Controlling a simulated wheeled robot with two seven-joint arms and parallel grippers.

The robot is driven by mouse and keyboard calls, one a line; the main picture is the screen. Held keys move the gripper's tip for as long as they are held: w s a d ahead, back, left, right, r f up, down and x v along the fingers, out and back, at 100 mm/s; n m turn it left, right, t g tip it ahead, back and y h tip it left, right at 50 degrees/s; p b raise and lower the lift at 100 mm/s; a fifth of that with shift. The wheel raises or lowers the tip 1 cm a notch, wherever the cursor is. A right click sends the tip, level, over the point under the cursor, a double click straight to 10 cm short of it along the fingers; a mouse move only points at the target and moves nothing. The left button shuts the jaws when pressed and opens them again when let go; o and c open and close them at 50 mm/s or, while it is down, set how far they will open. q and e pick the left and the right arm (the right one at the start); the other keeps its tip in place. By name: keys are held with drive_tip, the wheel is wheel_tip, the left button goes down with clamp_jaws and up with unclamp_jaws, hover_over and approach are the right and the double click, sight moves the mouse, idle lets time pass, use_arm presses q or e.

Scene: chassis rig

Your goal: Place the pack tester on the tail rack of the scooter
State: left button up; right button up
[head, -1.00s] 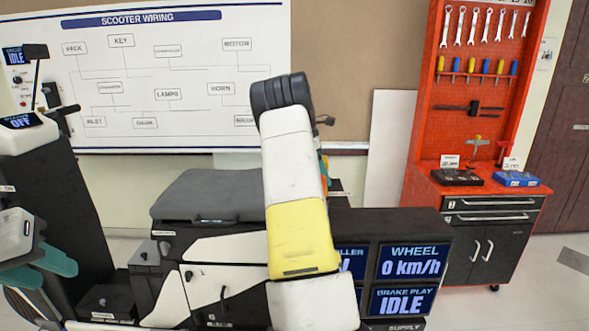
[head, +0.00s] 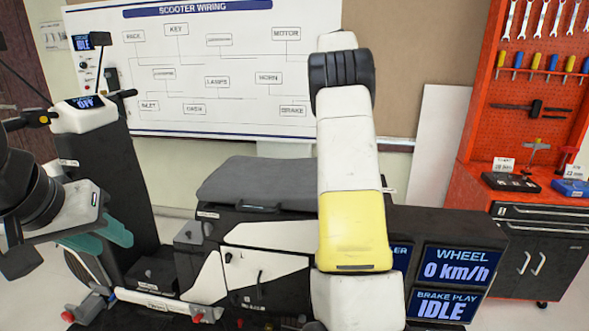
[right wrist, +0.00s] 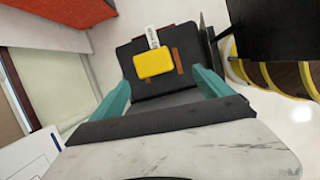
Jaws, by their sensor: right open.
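A yellow box (right wrist: 154,65), which looks like the pack tester, lies on a dark plate with brown strips (right wrist: 125,72), apparently the tail rack, in the right wrist view. My right gripper (right wrist: 162,92) is open, its teal fingers apart on either side with the box beyond and between their tips; nothing is held. In the head view the scooter (head: 262,185) stands at the middle left, and my right arm hides its tail, the rack and the right hand. My left gripper (head: 105,238) is at the left by the scooter's front; its jaw gap is unclear.
Display screens (head: 458,268) reading wheel 0 km/h and brake play idle stand right of my right arm. A red tool cabinet (head: 530,150) stands further right. A wiring board (head: 215,75) hangs behind. A black block (right wrist: 270,30) is close on the right in the right wrist view.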

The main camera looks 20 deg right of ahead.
drive_tip(key=s+a+r+m+t+y, duration=0.35)
drive_tip(key=s+a, duration=0.35)
drive_tip(key=a, duration=0.3)
drive_tip(key=s+a+f+m+t+y, duration=0.1)
drive_tip(key=s+a+f+m+t, duration=0.1)
drive_tip(key=s+a, duration=0.9)
drive_tip(key=s+a+f+m+t+y, duration=0.1)
drive_tip(key=s+a+f+m, duration=0.3)
drive_tip(key=s+a, duration=0.7)
drive_tip(key=shift+s+f+m+t, duration=0.25)
drive_tip(key=shift+s+m+t, duration=0.05)
drive_tip(key=shift+m+t, duration=0.25)
